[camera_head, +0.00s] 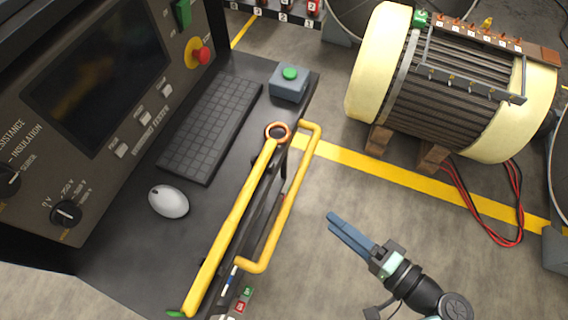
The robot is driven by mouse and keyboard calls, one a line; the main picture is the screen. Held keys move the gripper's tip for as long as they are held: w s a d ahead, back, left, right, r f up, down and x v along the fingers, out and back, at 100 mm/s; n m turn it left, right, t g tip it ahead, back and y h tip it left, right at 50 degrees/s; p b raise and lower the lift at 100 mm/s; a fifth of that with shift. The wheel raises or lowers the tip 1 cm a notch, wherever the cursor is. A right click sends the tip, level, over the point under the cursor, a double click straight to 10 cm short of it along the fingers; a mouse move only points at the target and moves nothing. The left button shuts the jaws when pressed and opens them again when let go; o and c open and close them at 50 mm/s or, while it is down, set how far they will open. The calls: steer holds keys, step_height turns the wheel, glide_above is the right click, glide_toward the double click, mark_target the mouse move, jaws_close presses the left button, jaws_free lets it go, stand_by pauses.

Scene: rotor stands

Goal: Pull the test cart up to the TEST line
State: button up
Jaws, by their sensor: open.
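The test cart is a dark console with a black deck (120,262), seen at the left. Its yellow pull handle (290,200) sticks out along the deck's right edge. A yellow floor line (385,172) runs from the cart towards the right, under the motor; I see no lettering on it, so I cannot tell if it is the TEST line. My gripper (332,219), with blue fingers, is open and empty. It is to the right of the handle's lower part, apart from it, and points up and left.
A yellow rod (232,225) with a copper ring lies along the deck's edge. A keyboard (210,130), mouse (168,201) and green-button box (289,82) sit on the deck. A large cream-ended motor (450,85) with red and black cables (492,230) stands upper right. Floor around my gripper is bare.

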mark_target(293, 190)
steer(key=p+x, duration=0.1)
steer(key=x, duration=1.1)
steer(key=shift+w+a, duration=0.1)
steer(key=shift+a, duration=0.15)
steer(key=shift+c, duration=0.2)
jaws_close()
stand_by(0.9)
